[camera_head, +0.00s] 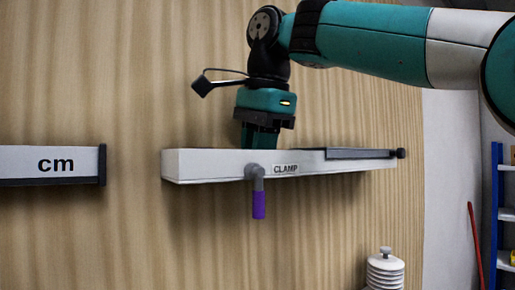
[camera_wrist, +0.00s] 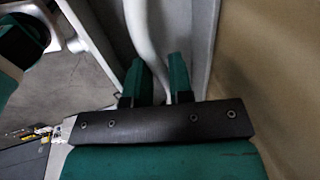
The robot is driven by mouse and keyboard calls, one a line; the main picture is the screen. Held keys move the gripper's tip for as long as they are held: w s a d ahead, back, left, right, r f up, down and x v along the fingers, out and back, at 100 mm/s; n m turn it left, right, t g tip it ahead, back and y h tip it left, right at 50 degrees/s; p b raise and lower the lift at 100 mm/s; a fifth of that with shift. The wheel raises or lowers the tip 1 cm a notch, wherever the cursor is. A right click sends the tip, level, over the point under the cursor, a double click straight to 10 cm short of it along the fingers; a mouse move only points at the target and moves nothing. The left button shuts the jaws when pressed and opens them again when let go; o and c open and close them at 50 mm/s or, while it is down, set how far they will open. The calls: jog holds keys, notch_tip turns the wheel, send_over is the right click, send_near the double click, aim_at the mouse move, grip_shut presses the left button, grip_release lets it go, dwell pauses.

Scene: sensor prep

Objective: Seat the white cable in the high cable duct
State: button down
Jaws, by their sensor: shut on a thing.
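The high cable duct (camera_head: 220,165) is a long white channel on the wood wall, with a CLAMP label on its front. A grey clamp lever with a purple handle (camera_head: 259,205) hangs down from its front. My gripper (camera_head: 262,142) points down at the duct, its fingertips hidden behind the front wall. In the wrist view, my gripper (camera_wrist: 158,68) has its two teal fingers on either side of the white cable (camera_wrist: 142,30), shut on it. The cable runs away along the channel between the duct walls (camera_wrist: 205,45). Whether it touches the duct floor I cannot tell. The head view does not show the cable.
A dark strip (camera_head: 360,154) runs along the duct's right part to a dark knob (camera_head: 401,153). A white bar marked "cm" (camera_head: 55,163) is on the wall at left. A white ribbed object (camera_head: 385,272) stands below right. Shelving (camera_head: 506,220) is at far right.

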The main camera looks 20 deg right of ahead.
jog(key=shift+f+b, duration=0.6)
dwell(0.5)
jog(key=c, duration=0.9)
grip_release()
jog(key=shift+c, duration=0.2)
jog(key=shift+c, duration=0.2)
jog(key=o, duration=0.3)
jog(key=shift+r+p, duration=1.3)
jog(key=shift+r, duration=0.2)
jog(key=shift+r+p, duration=1.85)
jog(key=shift+r, duration=0.25)
jog(key=shift+f, duration=0.1)
